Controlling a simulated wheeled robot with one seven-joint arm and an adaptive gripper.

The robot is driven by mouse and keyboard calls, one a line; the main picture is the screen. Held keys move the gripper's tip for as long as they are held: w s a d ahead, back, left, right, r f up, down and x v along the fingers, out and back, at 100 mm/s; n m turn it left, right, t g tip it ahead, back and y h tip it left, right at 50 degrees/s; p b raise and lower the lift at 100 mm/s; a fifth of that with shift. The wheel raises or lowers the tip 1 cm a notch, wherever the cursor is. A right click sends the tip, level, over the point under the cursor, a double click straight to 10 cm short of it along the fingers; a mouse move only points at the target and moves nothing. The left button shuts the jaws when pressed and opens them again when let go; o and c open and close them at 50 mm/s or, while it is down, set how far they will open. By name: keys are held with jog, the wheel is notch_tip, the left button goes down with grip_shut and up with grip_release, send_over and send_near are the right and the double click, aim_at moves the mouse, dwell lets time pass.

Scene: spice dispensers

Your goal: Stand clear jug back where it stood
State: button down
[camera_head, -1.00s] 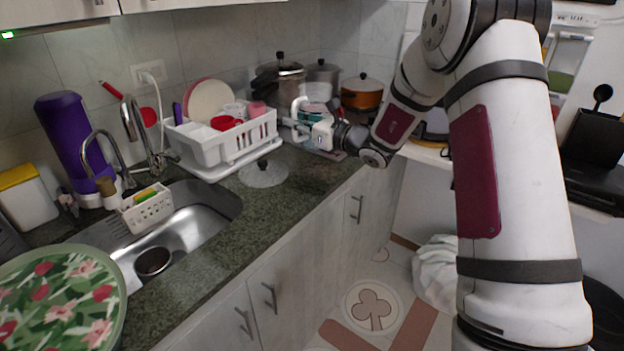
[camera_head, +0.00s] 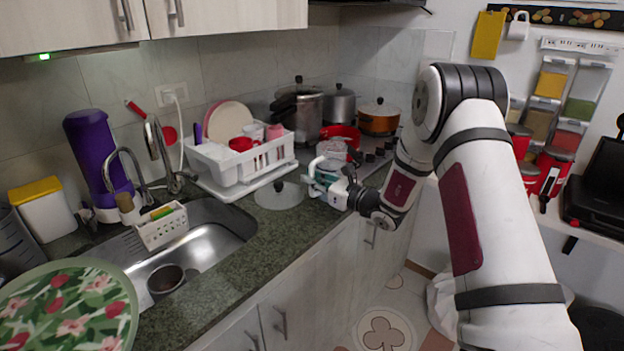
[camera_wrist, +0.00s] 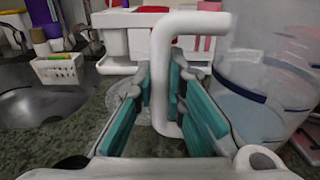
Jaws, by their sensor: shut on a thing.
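The clear jug (camera_head: 334,153) with a white handle is at the right part of the counter, near the stove. My gripper (camera_head: 325,182) is shut on its handle, in front of the jug. In the wrist view, the white handle (camera_wrist: 162,62) stands between the teal finger pads of my gripper (camera_wrist: 165,95). The clear jug body (camera_wrist: 262,85) fills the right side, upright, with a dark blue band low on it. The jug's base is partly hidden; I cannot tell whether it touches the counter.
A glass lid (camera_head: 279,195) lies on the counter left of my gripper. A white dish rack (camera_head: 235,170) stands behind it. A red pot (camera_head: 341,132) and an orange pot (camera_head: 378,120) are behind the jug. The counter front (camera_head: 300,225) is clear.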

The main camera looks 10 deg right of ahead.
jog(key=c, duration=2)
grip_release()
jog(key=shift+f, duration=0.1)
jog(key=o, duration=0.4)
jog(key=shift+c, duration=0.2)
